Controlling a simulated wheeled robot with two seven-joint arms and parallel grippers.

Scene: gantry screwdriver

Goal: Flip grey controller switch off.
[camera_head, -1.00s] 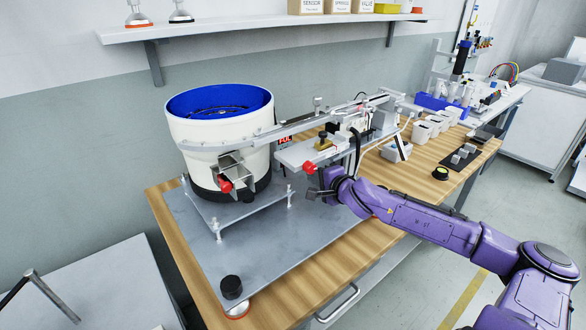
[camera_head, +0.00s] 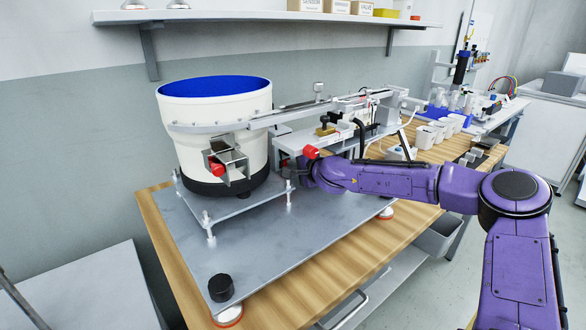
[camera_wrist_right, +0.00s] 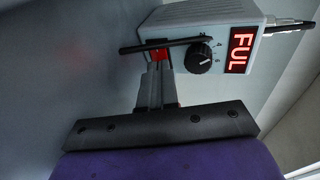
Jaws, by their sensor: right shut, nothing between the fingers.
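The grey controller (camera_wrist_right: 205,48) shows in the right wrist view, turned on its side in the picture. It has a lit red display reading "FUL" (camera_wrist_right: 239,50), a black knob (camera_wrist_right: 198,58) and a red switch (camera_wrist_right: 158,55). My right gripper (camera_wrist_right: 157,72) is shut and empty, its fingertips right at the red switch; I cannot tell whether they touch it. A thin black bar (camera_wrist_right: 165,45) crosses in front of the switch. In the head view my right gripper (camera_head: 294,173) is beside the white bowl feeder (camera_head: 213,125), and the controller's face cannot be made out. My left gripper is out of view.
The feeder stands on a grey metal plate (camera_head: 270,245) on a wooden bench (camera_head: 335,264). A linear rail (camera_head: 350,103) and a red knob (camera_head: 311,152) are close to my right wrist. A black knob (camera_head: 221,288) is at the plate's front corner.

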